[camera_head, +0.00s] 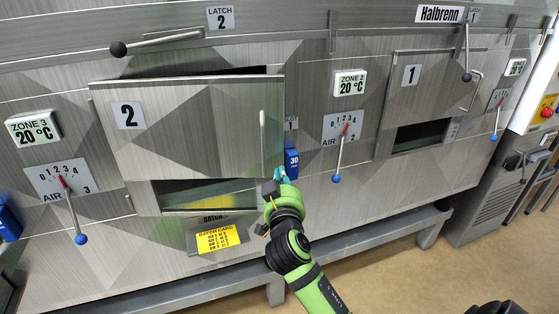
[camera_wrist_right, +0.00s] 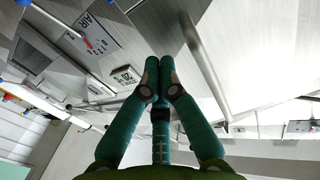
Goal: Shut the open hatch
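The hatch marked 2 (camera_head: 190,125) is a grey metal door that stands out from the dryer front, with a dark gap along its top edge. Its vertical bar handle (camera_head: 263,140) is near its right edge. A pale bar also shows in the right wrist view (camera_wrist_right: 205,65), right of the fingers. My right gripper (camera_head: 280,176) is just right of the hatch's lower right corner. Its teal fingertips (camera_wrist_right: 160,72) are together with nothing visible between them. I cannot tell whether it touches the door. My left gripper is out of view.
The latch 2 lever (camera_head: 160,41) lies nearly level above the hatch. Hatch 1 (camera_head: 430,85) looks flush, with its latch lever (camera_head: 467,50) hanging down. Air levers (camera_head: 338,160) stick out from the front. A batch card (camera_head: 217,238) sits below, and a grey rail (camera_head: 360,244) runs along the bottom.

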